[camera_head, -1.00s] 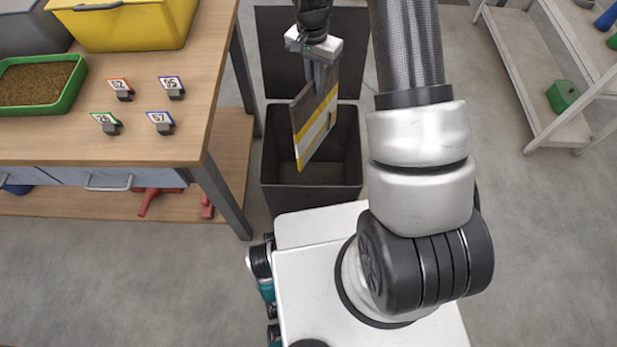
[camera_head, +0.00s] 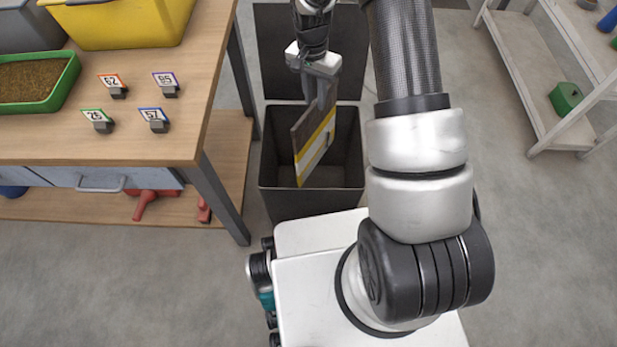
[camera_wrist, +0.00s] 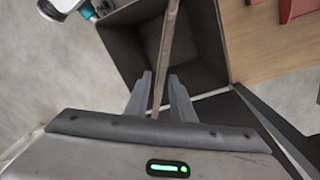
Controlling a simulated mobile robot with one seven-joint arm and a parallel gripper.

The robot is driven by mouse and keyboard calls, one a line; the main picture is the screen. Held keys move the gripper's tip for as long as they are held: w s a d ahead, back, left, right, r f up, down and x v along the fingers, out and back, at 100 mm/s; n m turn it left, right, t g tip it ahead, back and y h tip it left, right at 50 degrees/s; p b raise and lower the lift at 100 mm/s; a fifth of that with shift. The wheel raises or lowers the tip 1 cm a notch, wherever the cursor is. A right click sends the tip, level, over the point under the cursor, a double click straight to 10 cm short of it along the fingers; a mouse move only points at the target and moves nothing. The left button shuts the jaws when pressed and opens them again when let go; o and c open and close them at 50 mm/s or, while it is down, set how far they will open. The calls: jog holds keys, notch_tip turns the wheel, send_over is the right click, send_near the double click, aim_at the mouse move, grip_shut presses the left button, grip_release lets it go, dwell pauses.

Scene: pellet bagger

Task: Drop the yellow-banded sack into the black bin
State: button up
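The yellow-banded sack (camera_head: 316,148), flat and brown with white and yellow bands, stands steeply tilted inside the mouth of the black bin (camera_head: 270,201). Its lower end is below the rim. My gripper (camera_head: 322,100) is above the bin, pointing down at the sack's top edge. In the wrist view the two fingers of my gripper (camera_wrist: 160,84) stand apart, with narrow gaps beside the thin edge of the sack (camera_wrist: 168,45) between them. The bin (camera_wrist: 215,45) lies beyond. Whether the sack touches the bin's floor is hidden.
A wooden table (camera_head: 150,140) stands left of the bin, with several number tags, a green tray (camera_head: 66,85) and a yellow tub (camera_head: 120,28). The bin's raised lid (camera_head: 275,50) is behind it. A white shelf (camera_head: 520,60) is at right. Floor between is clear.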

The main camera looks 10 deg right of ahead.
jog(key=shift+o, duration=0.4)
jog(key=shift+r, duration=0.1)
notch_tip(320, 180, up, 17)
jog(key=p, duration=0.4)
jog(key=shift+w+a, duration=0.35)
jog(key=shift+a, duration=0.05)
jog(key=shift+r, duration=0.1)
jog(key=s+d+r+n+t, duration=0.1)
jog(key=s+r+n, duration=0.1)
jog(key=s+r, duration=0.45)
jog(key=s+r+n+t, duration=0.15)
jog(key=s+r, duration=0.25)
jog(key=r, duration=0.5)
jog(key=s+r+n+t, duration=0.4)
jog(key=s+n, duration=0.1)
jog(key=s, duration=1.1)
notch_tip(320, 180, up, 20)
jog(key=p, duration=2)
jog(key=shift+d, duration=0.3)
